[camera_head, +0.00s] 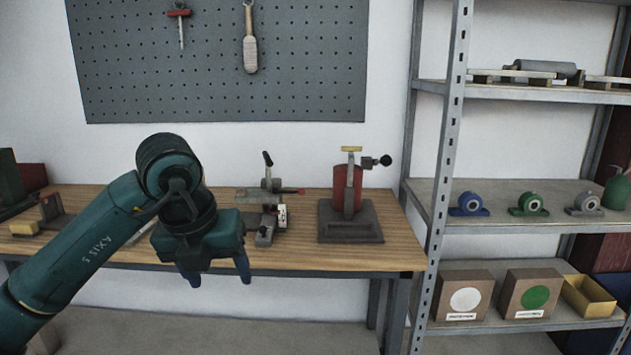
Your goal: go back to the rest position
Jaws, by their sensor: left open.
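My left arm comes in from the left. My left gripper (218,275) hangs over the front edge of the wooden workbench (400,245), with its fingers pointing down. The fingers are apart and nothing shows between them. My right gripper is not in the picture.
On the bench stand a clamp-like device (266,205) and a red cylinder fixture (346,192) on a dark base. A metal shelf rack (450,150) on the right holds blue, green and grey bearing blocks, two boxes and a yellow bin (589,296). A pegboard (210,60) hangs behind.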

